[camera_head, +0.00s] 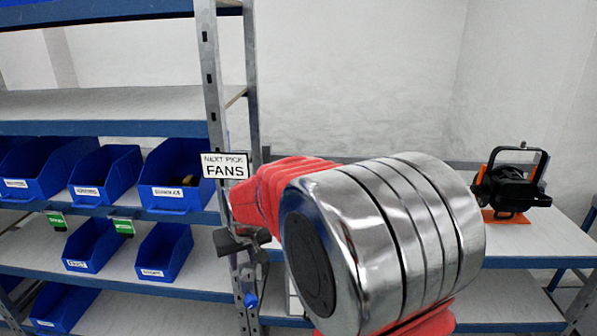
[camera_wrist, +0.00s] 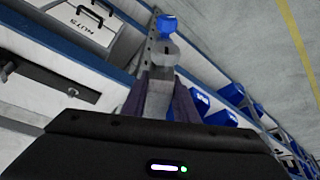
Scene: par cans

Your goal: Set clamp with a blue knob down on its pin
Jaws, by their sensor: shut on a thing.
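My gripper (camera_head: 240,241) is in front of the grey shelf upright in the head view, left of my large metal wrist joint. The clamp's blue knob (camera_head: 251,300) shows below it, beside the upright. In the wrist view my gripper (camera_wrist: 160,92) is shut on the grey clamp (camera_wrist: 158,98), between two dark finger pads. The clamp's blue knob (camera_wrist: 165,25) points away from the gripper, at the top of the picture. I cannot make out the pin in either view. Whether the clamp touches anything beyond the fingers cannot be told.
Blue bins (camera_head: 106,172) fill the shelves at left. A sign reading "NEXT PICK FANS" (camera_head: 225,165) hangs on the upright. A black and orange device (camera_head: 508,188) stands on the right bench. A white case (camera_wrist: 85,22) lies on a surface at upper left in the wrist view.

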